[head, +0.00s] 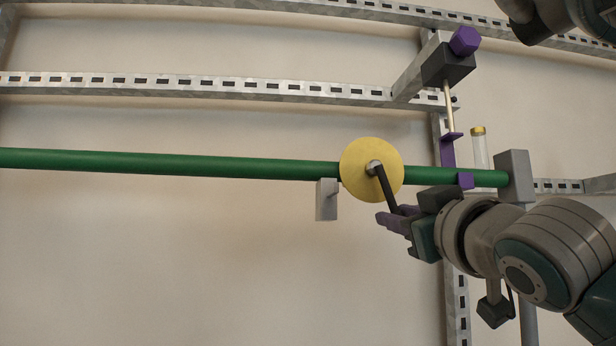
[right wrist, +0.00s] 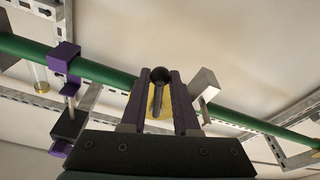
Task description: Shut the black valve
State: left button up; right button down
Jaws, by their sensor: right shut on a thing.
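The black valve handle (head: 385,187) is a short black lever on a round yellow disc (head: 358,182), fixed to the green pipe (head: 200,163). The lever slants down and to the right from a grey hub at the disc's middle. My right gripper (head: 396,216) has its purple fingers on the lever's lower end. In the right wrist view, the lever (right wrist: 157,100) lies between the two fingers (right wrist: 160,102) of the right gripper, its round dark end between their tips, with the yellow disc behind. My left gripper is not in view.
A grey bracket (head: 327,200) stands under the pipe left of the disc. To the right are a purple-and-black clamp with a rod (head: 449,105), a clear tube with a yellow cap (head: 479,150) and a grey block (head: 513,174) at the pipe's end. Slotted metal rails (head: 200,83) run behind.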

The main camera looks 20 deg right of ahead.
jog(key=shift+w+a+m, duration=0.1)
jog(key=shift+a+m, duration=0.3)
jog(key=shift+m, duration=0.3)
jog(key=shift+f, duration=0.1)
jog(key=a+m+h+b, duration=0.1)
jog(key=m, duration=0.1)
jog(key=shift+w+a+m, duration=0.15)
jog(key=shift+a+m, duration=0.05)
jog(key=shift+m, duration=0.2)
jog(key=shift+a+m, duration=0.15)
jog(key=shift+m, duration=0.15)
grip_release()
jog(key=shift+f, duration=0.1)
